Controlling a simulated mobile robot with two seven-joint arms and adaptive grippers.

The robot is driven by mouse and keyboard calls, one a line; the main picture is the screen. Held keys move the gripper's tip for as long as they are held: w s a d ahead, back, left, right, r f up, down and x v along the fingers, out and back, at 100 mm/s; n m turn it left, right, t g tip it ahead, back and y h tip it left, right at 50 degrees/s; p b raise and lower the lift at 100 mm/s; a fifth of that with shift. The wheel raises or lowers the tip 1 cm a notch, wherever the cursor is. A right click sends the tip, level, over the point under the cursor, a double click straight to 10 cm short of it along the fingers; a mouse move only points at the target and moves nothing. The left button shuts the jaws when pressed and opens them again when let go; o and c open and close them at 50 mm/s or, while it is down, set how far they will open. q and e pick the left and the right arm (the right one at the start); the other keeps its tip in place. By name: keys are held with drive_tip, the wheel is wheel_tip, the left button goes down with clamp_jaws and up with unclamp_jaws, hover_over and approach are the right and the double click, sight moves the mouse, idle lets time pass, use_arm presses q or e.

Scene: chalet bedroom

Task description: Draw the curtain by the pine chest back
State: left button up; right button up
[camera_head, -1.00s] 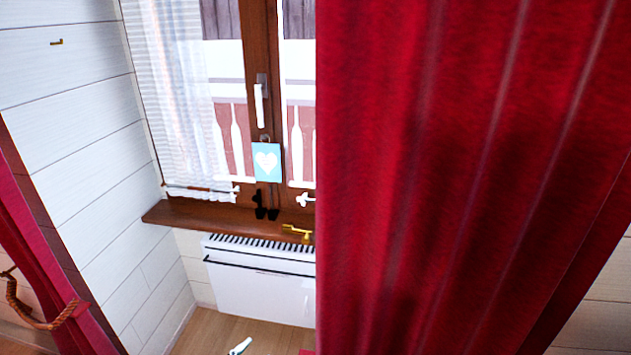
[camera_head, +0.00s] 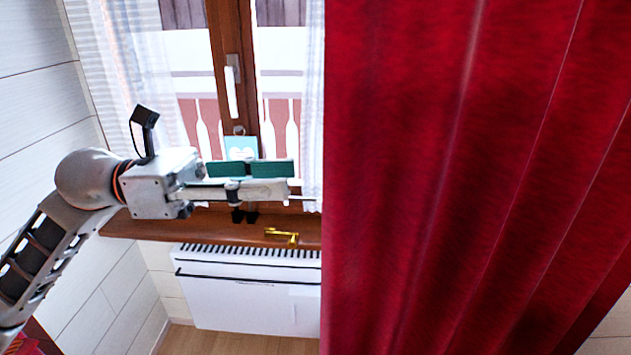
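A long red curtain (camera_head: 440,180) hangs in folds over the right half of the head view and covers the right part of the window. Its left edge hangs straight, and I see no tie around it. My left gripper (camera_head: 290,178) reaches in from the left in front of the window, pointing right. Its green-padded tips end a little left of the curtain's edge in the picture, with no contact visible. The fingers show from the side, so their opening is unclear. My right gripper is out of view. I cannot make out a pine chest.
A wooden sill (camera_head: 150,228) with a brass hook-like piece (camera_head: 283,235) runs below the window. A white heater (camera_head: 245,300) stands under it. A light blue heart card (camera_head: 240,146) hangs behind my gripper. A sheer white curtain (camera_head: 140,70) covers the window's left.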

sight(328, 182)
use_arm(q)
drive_tip(key=shift+m+y, duration=0.4)
drive_tip(key=d+p, duration=0.2)
drive_tip(key=d, duration=0.5)
drive_tip(key=shift+s+d, duration=0.1)
drive_tip(key=shift+d, duration=0.2)
clamp_jaws()
